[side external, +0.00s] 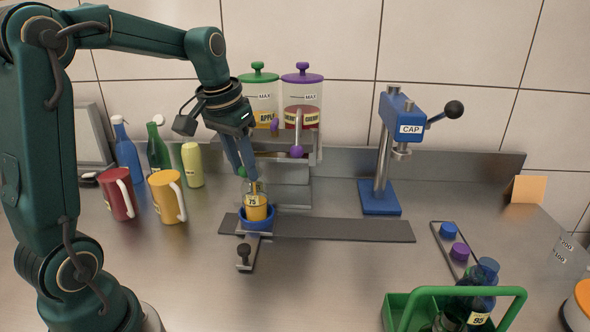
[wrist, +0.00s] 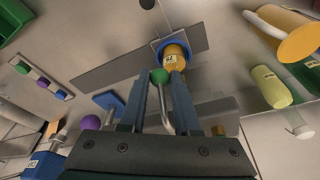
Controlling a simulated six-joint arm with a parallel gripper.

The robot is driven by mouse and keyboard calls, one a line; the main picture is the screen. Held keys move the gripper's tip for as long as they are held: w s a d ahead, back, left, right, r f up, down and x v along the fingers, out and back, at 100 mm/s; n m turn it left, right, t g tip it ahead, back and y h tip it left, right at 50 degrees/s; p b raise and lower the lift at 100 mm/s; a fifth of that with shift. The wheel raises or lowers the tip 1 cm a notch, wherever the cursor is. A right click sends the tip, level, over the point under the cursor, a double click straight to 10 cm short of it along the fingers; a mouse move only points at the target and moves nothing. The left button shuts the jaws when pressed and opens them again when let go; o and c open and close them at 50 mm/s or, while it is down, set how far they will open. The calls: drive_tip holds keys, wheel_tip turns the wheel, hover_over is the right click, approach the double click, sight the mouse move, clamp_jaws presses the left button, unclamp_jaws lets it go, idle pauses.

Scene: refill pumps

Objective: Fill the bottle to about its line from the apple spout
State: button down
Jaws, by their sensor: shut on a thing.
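A clear bottle (side external: 257,212) labelled 75 stands upright in a blue ring holder (side external: 257,224) below the apple dispenser (side external: 259,93), which has a green lid. Yellow-orange juice fills the bottle's lower part, and a thin yellow streak shows above it near the neck. I cannot make out the fill line. In the wrist view, the bottle (wrist: 175,55) is just beyond my fingertips. My gripper (wrist: 161,84) is shut on the green knob (wrist: 159,75) of the apple tap. In the side view, my gripper (side external: 246,172) partly hides the spout and knob.
The cherry dispenser (side external: 302,92) with its purple knob (side external: 297,152) is just right. A blue cap press (side external: 381,196) stands further right, with caps on a dark strip (side external: 456,262). A green crate (side external: 398,312) holds bottles in front. Mugs (side external: 168,198) and bottles stand left.

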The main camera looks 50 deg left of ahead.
drive_tip(key=shift+s, duration=0.1)
wheel_tip(320, 180, up, 4)
drive_tip(key=shift+r, duration=0.1)
drive_tip(key=c, duration=0.5)
unclamp_jaws()
drive_tip(key=shift+c, duration=0.2)
drive_tip(key=s+d+r, duration=0.3)
drive_tip(key=r, duration=0.4)
drive_tip(key=shift+s+d, duration=0.15)
drive_tip(key=shift+d, duration=0.15)
